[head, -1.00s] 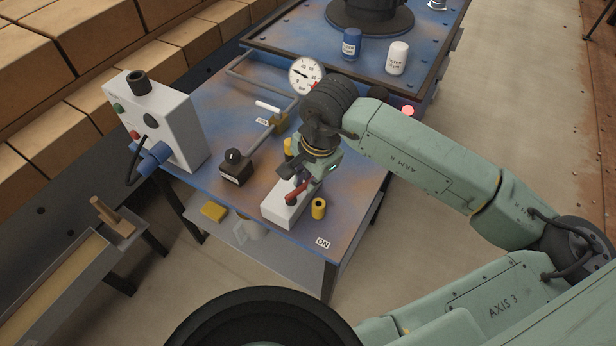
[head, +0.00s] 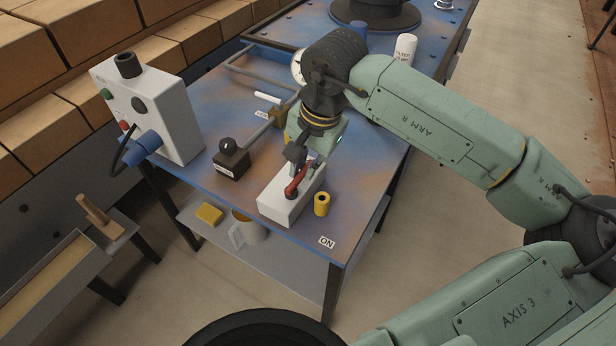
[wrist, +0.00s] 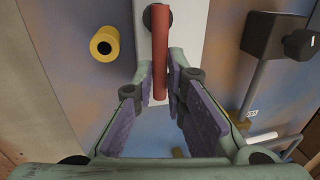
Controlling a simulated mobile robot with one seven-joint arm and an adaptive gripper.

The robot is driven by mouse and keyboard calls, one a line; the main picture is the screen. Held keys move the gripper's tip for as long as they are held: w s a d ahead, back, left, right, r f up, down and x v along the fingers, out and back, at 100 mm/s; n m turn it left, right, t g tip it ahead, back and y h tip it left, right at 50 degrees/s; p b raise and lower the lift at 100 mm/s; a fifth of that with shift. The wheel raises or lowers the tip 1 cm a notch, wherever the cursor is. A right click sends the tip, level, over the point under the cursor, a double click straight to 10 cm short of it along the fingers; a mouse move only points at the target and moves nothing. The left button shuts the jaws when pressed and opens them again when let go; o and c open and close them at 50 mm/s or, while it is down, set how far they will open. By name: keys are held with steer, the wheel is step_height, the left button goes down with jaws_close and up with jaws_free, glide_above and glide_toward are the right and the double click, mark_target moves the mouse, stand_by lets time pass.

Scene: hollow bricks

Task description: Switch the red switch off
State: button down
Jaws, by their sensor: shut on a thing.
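The red switch is a red lever (head: 296,185) on a long white box (head: 283,205) near the table's front corner. It tilts away from its black pivot toward my gripper (head: 303,163). In the wrist view the lever (wrist: 160,50) runs between the fingers of my gripper (wrist: 158,78), close to the right one. My gripper is shut on the lever, and its fingers partly hide the far end in the head view.
A yellow cylinder (head: 321,204) stands just right of the white box. A black block with a knobbed lever (head: 231,162) is to the left. A grey control box (head: 150,110) stands at the left edge. Bottles (head: 404,49) stand at the back.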

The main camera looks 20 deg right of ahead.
stand_by(0.3)
steer(key=c, duration=1.6)
jaws_free()
steer(key=shift+c, duration=0.2)
step_height(320, 180, up, 12)
steer(key=s+d, duration=0.1)
steer(key=shift+s+d, duration=0.2)
steer(key=shift+s, duration=0.2)
steer(key=shift+f, duration=0.1)
